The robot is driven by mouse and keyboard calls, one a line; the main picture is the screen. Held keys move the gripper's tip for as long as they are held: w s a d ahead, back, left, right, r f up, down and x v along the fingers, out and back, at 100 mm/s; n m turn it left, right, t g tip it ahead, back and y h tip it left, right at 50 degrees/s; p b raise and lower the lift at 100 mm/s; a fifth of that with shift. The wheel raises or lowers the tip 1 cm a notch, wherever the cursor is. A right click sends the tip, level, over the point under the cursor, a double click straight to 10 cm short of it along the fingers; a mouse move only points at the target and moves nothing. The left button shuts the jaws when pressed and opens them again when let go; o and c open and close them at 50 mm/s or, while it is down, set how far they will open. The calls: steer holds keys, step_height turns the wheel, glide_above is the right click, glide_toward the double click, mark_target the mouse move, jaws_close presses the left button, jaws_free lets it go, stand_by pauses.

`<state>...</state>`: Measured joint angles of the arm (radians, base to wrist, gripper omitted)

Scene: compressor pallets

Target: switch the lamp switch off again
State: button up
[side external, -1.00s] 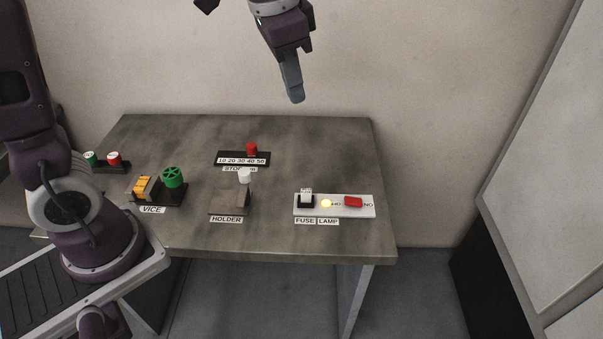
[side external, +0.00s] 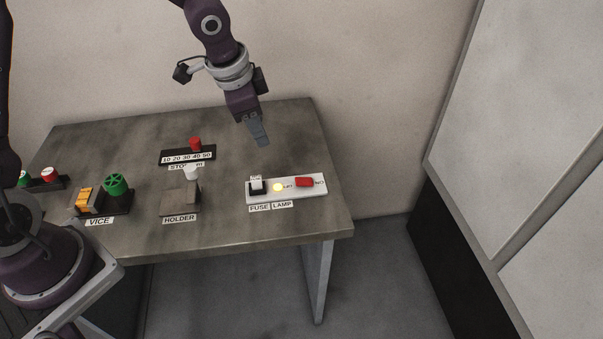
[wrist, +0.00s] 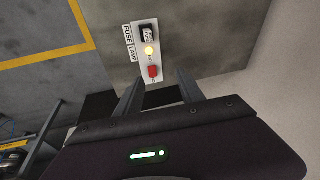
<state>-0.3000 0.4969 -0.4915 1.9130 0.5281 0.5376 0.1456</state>
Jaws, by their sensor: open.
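The lamp switch is a red rocker (side external: 304,182) on a white panel (side external: 291,194) near the right end of the table. The lamp (side external: 278,187) beside it glows yellow. My gripper (side external: 260,140) hangs above the table, behind the panel and apart from it. In the wrist view the red rocker (wrist: 152,71) and lit lamp (wrist: 149,50) lie ahead of my fingers. The two fingers of my gripper (wrist: 158,82) are apart with nothing between them.
A black fuse block (side external: 257,187) sits left of the lamp on the same panel. A holder with a white knob (side external: 192,173), a stop slide with a red knob (side external: 195,144) and a vice with a green wheel (side external: 116,184) stand further left. Air above the panel is clear.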

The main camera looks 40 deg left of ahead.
mark_target(308, 180)
steer(key=w+d+f+h, duration=0.1)
steer(key=w+d+f, duration=0.1)
steer(key=f, duration=0.3)
steer(key=w+d+f+h, duration=0.1)
steer(key=w+d+f, duration=0.1)
steer(key=f, duration=0.4)
steer(key=w+d+f+m+h, duration=0.1)
steer(key=w+d+f, duration=0.1)
steer(key=w+f, duration=0.2)
step_height(308, 180, down, 2)
steer(key=shift+f, duration=0.25)
jaws_close()
